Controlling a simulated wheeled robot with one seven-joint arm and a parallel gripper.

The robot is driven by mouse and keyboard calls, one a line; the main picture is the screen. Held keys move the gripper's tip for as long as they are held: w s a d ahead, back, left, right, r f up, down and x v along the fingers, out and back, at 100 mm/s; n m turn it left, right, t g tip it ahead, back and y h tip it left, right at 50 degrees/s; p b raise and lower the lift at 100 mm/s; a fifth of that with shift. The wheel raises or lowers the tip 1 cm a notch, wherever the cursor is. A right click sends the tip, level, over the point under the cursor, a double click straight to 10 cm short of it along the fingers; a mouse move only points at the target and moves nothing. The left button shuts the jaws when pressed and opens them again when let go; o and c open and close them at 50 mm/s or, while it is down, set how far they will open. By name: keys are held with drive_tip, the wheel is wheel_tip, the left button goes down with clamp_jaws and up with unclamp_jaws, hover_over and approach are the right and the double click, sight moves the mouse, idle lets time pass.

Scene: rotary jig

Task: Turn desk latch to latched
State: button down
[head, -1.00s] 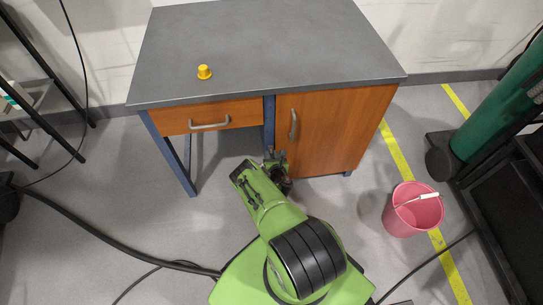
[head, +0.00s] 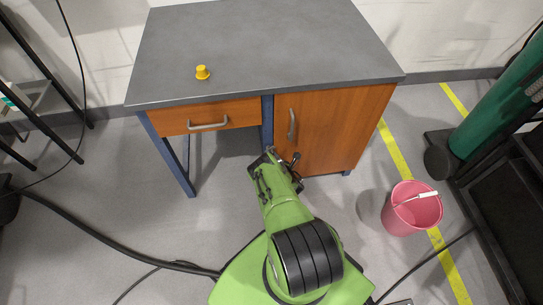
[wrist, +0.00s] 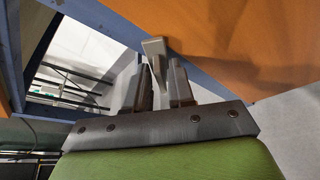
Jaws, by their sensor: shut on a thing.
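The desk (head: 260,50) has a grey top, an orange drawer (head: 225,116) at left and an orange cupboard door (head: 335,130) at right. Both look closed. The latch (wrist: 154,50) is a small grey lever by the blue frame and the orange panel in the wrist view. My gripper (wrist: 160,85) is shut on the latch, with a dark finger on each side of its lower part. In the head view my gripper (head: 280,162) is low at the left edge of the cupboard door, and the latch is too small to make out clearly there.
A yellow knob-like piece (head: 202,72) stands on the desk top. A pink bucket (head: 412,208) stands on the floor at right, near a yellow line. Black cables cross the floor at left. A dark rack stands at far left.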

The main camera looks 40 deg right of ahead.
idle(0.3)
drive_tip(key=c, duration=1.2)
unclamp_jaws()
drive_tip(key=shift+c, duration=0.2)
drive_tip(key=p+v, duration=0.2)
drive_tip(key=v, duration=1.3)
drive_tip(key=shift+s+p, duration=0.3)
drive_tip(key=shift+s, duration=0.05)
drive_tip(key=shift+a+r, duration=0.1)
